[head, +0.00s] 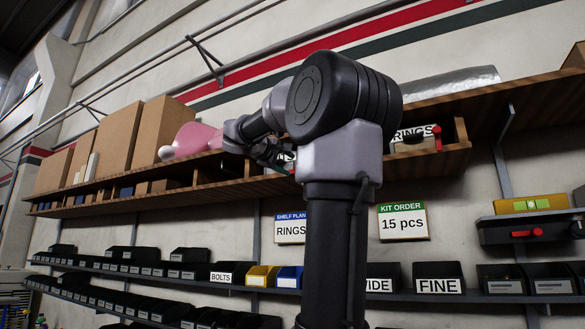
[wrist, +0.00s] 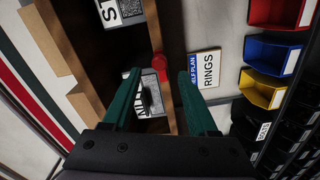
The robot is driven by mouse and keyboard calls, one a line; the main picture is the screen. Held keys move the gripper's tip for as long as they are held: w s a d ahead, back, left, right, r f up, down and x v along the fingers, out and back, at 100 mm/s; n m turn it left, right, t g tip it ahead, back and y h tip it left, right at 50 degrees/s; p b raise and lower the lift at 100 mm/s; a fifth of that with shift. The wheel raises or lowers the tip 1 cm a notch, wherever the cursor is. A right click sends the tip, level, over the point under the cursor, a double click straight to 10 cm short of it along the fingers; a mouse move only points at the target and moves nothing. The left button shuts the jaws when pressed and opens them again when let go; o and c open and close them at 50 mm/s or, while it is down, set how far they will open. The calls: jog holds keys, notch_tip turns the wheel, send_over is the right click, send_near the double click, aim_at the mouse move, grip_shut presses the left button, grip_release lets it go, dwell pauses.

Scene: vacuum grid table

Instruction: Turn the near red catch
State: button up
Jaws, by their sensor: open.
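In the wrist view a red catch (wrist: 160,66) sits at the wooden shelf edge, beside a box with a partly hidden white label (wrist: 148,88). My gripper (wrist: 159,76) is open, with its two green fingers apart. The catch appears in the gap near the fingertips, and nothing is held; I cannot tell whether a finger touches it. In the head view my gripper (head: 272,156) is by the wooden shelf, partly hidden by my arm. Another red catch (head: 437,136) shows at the shelf's right end, beside the RINGS label (head: 413,133).
Below the shelf hang a SHELF PLAN sign (head: 291,228) and a KIT ORDER sign (head: 402,222). Rows of bins include a yellow bin (head: 260,275) and a blue bin (head: 290,277). A pink object (head: 192,139) and cardboard boxes (head: 163,125) stand on the shelf.

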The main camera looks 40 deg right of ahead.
jog(key=v, duration=0.5)
jog(key=shift+s+a, duration=0.15)
jog(key=shift+a, duration=0.2)
jog(key=shift+f, duration=0.15)
